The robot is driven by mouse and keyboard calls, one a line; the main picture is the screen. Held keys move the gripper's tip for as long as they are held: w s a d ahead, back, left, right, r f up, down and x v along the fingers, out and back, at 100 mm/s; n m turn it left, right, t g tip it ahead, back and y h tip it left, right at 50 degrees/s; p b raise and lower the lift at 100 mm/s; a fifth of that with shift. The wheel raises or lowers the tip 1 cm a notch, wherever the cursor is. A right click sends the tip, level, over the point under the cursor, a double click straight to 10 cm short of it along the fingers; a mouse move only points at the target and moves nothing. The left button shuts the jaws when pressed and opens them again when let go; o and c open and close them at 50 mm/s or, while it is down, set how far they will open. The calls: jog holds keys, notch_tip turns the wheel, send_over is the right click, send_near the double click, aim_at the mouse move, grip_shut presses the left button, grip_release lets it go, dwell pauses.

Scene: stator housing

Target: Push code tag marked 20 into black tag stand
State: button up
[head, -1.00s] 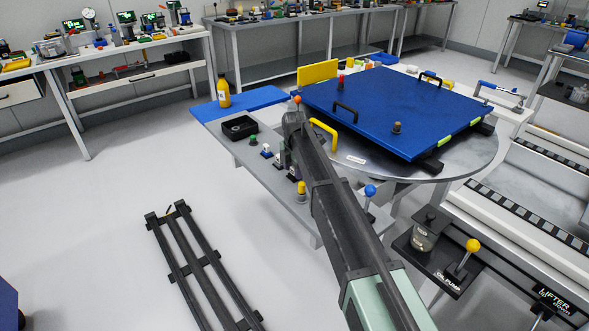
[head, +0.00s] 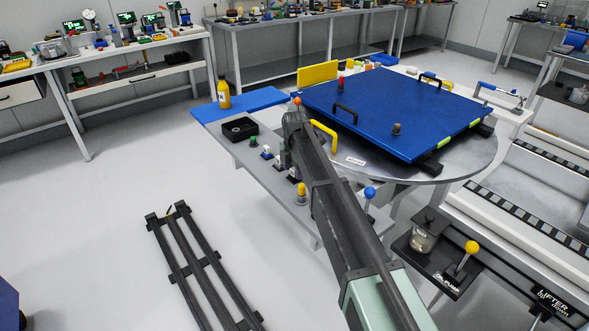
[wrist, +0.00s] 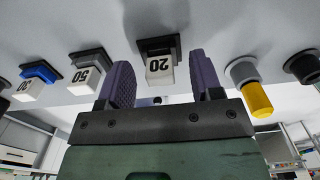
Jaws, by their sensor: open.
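The white code tag marked 20 (wrist: 159,69) shows in the wrist view, set at the black tag stand (wrist: 159,45) on the grey panel. I cannot tell how deep it sits. My gripper (wrist: 158,78) is open, with one purple finger on each side of the tag and a visible gap to both. In the head view my gripper (head: 294,172) is mostly hidden behind my own arm at the small grey table, and the tag marked 20 cannot be made out there.
Tags marked 50 (wrist: 88,76) and 30 (wrist: 31,87) sit in stands to the left. A yellow knob (wrist: 257,98) is to the right. In the head view a black tray (head: 240,129) and a yellow bottle (head: 224,94) stand beyond, beside the blue plate (head: 400,110).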

jog(key=shift+r+p, duration=1.75)
jog(key=shift+r, duration=0.1)
jog(key=shift+r, duration=0.1)
notch_tip(320, 180, up, 11)
jog(key=p, duration=1.1)
jog(key=shift+f, duration=0.2)
